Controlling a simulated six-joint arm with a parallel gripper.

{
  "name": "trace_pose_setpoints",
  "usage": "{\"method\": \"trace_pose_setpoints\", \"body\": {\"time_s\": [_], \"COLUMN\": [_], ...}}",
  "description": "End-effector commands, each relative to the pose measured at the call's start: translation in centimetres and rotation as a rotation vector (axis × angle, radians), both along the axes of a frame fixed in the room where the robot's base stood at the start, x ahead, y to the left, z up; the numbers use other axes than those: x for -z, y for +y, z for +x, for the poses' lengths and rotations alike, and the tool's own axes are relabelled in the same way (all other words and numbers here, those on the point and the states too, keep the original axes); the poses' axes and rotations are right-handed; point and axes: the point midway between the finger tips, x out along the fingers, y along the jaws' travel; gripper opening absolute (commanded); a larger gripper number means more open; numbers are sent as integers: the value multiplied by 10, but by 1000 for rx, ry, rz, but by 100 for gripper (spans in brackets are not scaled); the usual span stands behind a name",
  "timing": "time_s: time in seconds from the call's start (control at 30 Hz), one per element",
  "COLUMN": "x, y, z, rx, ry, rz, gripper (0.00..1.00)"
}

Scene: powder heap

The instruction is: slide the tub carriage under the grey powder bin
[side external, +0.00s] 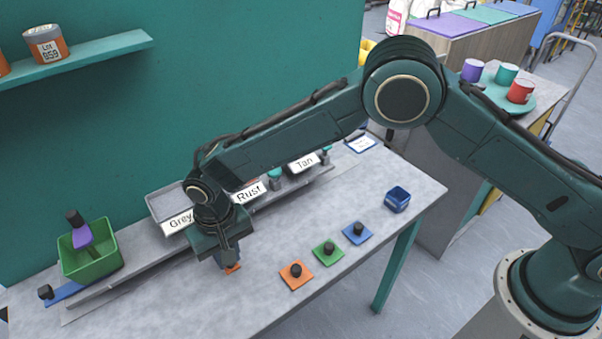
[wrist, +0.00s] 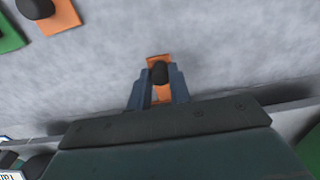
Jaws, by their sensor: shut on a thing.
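The green tub (side external: 92,257) stands at the left end of the grey rail, with a blue tab (side external: 66,290) and black knob (side external: 45,292) beside it. I take this as the tub carriage. The grey powder bin, its label (side external: 180,222) reading "Grey", is to its right behind my arm; its powder is mostly hidden. My gripper (wrist: 160,82) is shut on the black knob (wrist: 160,70) of an orange piece (wrist: 161,95), in front of the rail. In the side view the orange piece (side external: 233,268) is mostly hidden under my gripper.
A purple scoop (side external: 81,236) stands in the green tub. Orange (side external: 296,276), green (side external: 327,253) and blue (side external: 357,233) plates with black knobs lie on the table. A small blue cup (side external: 397,198) is at the right. The front left tabletop is clear.

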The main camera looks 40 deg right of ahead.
Motion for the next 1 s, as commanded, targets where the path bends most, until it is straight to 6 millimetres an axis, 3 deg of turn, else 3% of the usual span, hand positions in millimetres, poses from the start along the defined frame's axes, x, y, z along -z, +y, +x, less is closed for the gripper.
{"method": "trace_pose_setpoints", "body": {"time_s": [0.7,1.0], "x": [-1,-1], "y": [41,49], "z": [1,1], "rx": [0,2], "ry": [-4,-3], "rz": [3,2], "gripper": [0,0]}}
